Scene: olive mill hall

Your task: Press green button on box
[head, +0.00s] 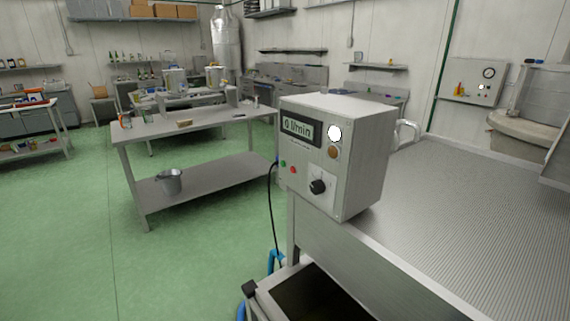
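A light grey control box (360,165) stands on the near corner of a metal surface right of centre. Its front has a display (300,129) reading "0 l/min". Below the display, at the left edge, is a small green button (283,163), with a red button (293,169) just right of it. A black knob (318,186) sits on a white plate lower down. A white round piece (334,133) and a brown round one (334,152) are at the upper right of the front. Neither gripper shows in the head view.
The box stands on a ribbed metal worktop (470,215). A dark open bin (315,295) is below it. A black cable (270,205) hangs left of the box. A steel table (190,125) with a bucket (169,182) on its shelf stands behind. Green floor (65,240) is clear at left.

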